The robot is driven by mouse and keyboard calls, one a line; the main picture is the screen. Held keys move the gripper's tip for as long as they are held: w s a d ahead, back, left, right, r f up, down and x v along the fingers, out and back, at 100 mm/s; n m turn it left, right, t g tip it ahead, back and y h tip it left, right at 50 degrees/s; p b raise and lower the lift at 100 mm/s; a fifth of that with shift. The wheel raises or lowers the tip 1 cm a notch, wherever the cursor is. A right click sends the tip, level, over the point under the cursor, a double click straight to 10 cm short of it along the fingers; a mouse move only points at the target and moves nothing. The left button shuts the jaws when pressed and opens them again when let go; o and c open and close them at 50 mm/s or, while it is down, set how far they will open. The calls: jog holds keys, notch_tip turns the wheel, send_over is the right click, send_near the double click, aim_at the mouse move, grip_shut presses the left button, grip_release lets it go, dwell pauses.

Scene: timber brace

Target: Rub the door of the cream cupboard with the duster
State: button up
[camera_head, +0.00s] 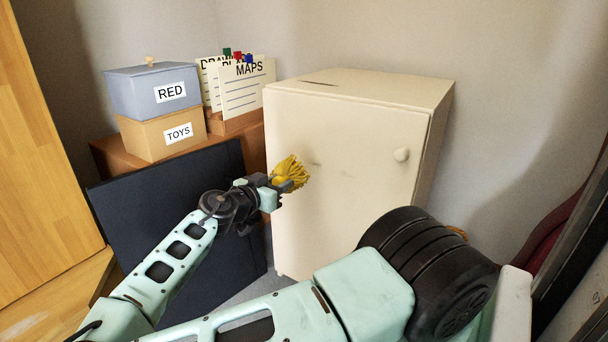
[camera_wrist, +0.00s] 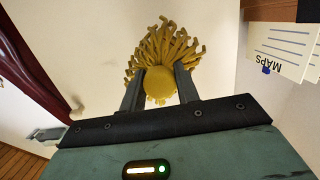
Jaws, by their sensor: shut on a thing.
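The door looks shut and has a few faint dark smudges. My gripper (camera_head: 283,186) is in front of the door's left part, shut on the yellow duster (camera_head: 291,171). In the wrist view the duster (camera_wrist: 163,58) sits between my two fingers (camera_wrist: 160,88), its strands fanned out away from me. I cannot tell whether the strands touch the door.
A grey box marked RED (camera_head: 135,93) sits on a tan box marked TOYS (camera_head: 160,137) atop a brown cabinet (camera_head: 107,155). MAPS cards (camera_head: 247,88) stand beside them. A dark panel (camera_head: 165,220) leans in front. Dark red furniture (camera_head: 560,225) is at the right.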

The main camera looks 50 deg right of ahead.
jog(key=shift+w+d+p, duration=0.15)
jog(key=shift+d+p, duration=0.15)
jog(key=shift+d, duration=1.4)
jog(key=shift+w+d+p, duration=0.1)
jog(key=shift+d+p, duration=0.15)
jog(key=shift+d, duration=1.45)
jog(key=shift+w+d, duration=0.1)
jog(key=shift+d, duration=0.95)
jog(key=shift+s+p, duration=0.5)
jog(key=shift+s, duration=1.4)
jog(key=shift+s+d+p, duration=0.15)
jog(key=shift+s+p, duration=0.15)
jog(key=shift+s, duration=0.55)
jog(key=shift+s+d+p, duration=0.1)
jog(key=shift+s+p, duration=0.15)
jog(key=shift+s, duration=0.6)
jog(key=shift+s+d+p, duration=0.15)
jog(key=shift+s+p, duration=0.35)
jog(key=shift+s, duration=1.45)
jog(key=shift+s+d+p, duration=0.15)
jog(key=shift+s+p, duration=0.3)
jog(key=shift+s, duration=1.5)
